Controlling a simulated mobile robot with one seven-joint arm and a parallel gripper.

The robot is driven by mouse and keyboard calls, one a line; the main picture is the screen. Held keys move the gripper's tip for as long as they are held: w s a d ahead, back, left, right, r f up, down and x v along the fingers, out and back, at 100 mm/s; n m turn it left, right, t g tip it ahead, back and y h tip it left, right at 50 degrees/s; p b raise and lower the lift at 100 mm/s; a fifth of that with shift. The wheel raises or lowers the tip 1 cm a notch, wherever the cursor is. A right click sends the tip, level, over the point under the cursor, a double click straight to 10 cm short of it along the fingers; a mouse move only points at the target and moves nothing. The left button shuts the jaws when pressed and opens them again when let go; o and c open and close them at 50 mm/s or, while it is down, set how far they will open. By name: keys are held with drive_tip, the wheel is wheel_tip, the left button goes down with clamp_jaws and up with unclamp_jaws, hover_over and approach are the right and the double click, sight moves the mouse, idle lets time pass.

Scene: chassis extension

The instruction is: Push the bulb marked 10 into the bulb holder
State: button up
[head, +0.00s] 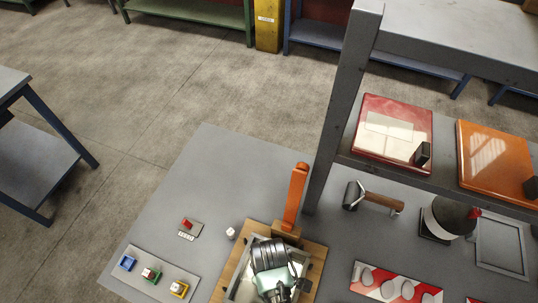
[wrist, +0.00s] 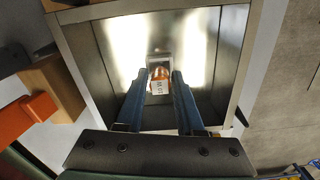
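My gripper (wrist: 160,76) reaches down into an open metal box, the chassis (wrist: 228,75). Its two blue fingers are closed on a small bulb (wrist: 161,74) with a coppery-orange end and a white label whose marking is too small to read surely. A pale square fitting (wrist: 160,54), which looks like the bulb holder, lies just beyond the bulb on the box floor. I cannot tell whether the bulb is seated in it. In the head view my wrist (head: 272,258) covers the box interior, the bulb and the fingertips.
The box stands on a wooden board (head: 313,256) with an upright orange lever (head: 296,195) behind it. A plate with coloured blocks (head: 150,273), a red part (head: 187,224) and a white piece (head: 231,233) lie left.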

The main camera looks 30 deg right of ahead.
drive_tip(key=o, duration=0.3)
wheel_tip(320, 180, up, 13)
drive_tip(key=shift+r+b, duration=0.1)
drive_tip(key=shift+b, duration=0.6)
idle(0.3)
